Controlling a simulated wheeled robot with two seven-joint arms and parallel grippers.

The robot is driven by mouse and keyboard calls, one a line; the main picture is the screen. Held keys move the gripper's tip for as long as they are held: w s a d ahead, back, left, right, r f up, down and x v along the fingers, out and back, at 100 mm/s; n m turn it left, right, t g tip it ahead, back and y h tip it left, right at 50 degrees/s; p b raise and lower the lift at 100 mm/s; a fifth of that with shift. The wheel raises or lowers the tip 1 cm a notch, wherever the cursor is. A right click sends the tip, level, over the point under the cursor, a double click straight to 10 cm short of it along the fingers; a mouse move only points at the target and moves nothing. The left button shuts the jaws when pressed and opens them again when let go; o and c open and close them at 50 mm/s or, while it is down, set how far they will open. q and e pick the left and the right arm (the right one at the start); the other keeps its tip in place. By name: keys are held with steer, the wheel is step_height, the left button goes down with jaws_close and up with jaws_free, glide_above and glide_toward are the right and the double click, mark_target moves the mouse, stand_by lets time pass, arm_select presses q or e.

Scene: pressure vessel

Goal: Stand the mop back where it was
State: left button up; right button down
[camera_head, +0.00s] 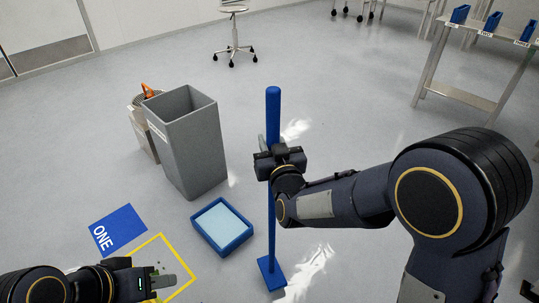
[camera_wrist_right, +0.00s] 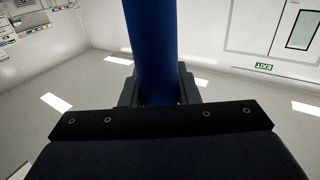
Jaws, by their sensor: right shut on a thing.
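The mop is a blue pole (camera_head: 273,115) with a flat blue square head (camera_head: 271,273) at its lower end. It stands about upright in the head view, right of the blue tray; I cannot tell whether its head touches the floor. My right gripper (camera_head: 279,160) is shut on the pole's upper part. In the right wrist view the pole (camera_wrist_right: 155,45) rises between the jaws, and its lower part is hidden. My left gripper (camera_head: 165,281) is low at the left, away from the mop, over the yellow floor outline (camera_head: 186,262). Its jaw opening is unclear.
A blue tray (camera_head: 247,236) with a light blue inside lies left of the mop. A tall grey bin (camera_head: 190,145) stands behind it. A blue floor mark "ONE" (camera_head: 118,228) is at left. A stool (camera_head: 234,47) and a table (camera_head: 470,98) stand further back.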

steer(key=shift+w+a+f, duration=0.1)
steer(key=shift+w+f, duration=0.1)
steer(key=shift+w+a+f+b, duration=0.15)
steer(key=shift+f+b, duration=0.55)
steer(key=shift+f, duration=1)
steer(key=shift+f, duration=0.2)
steer(key=c, duration=1.1)
jaws_free()
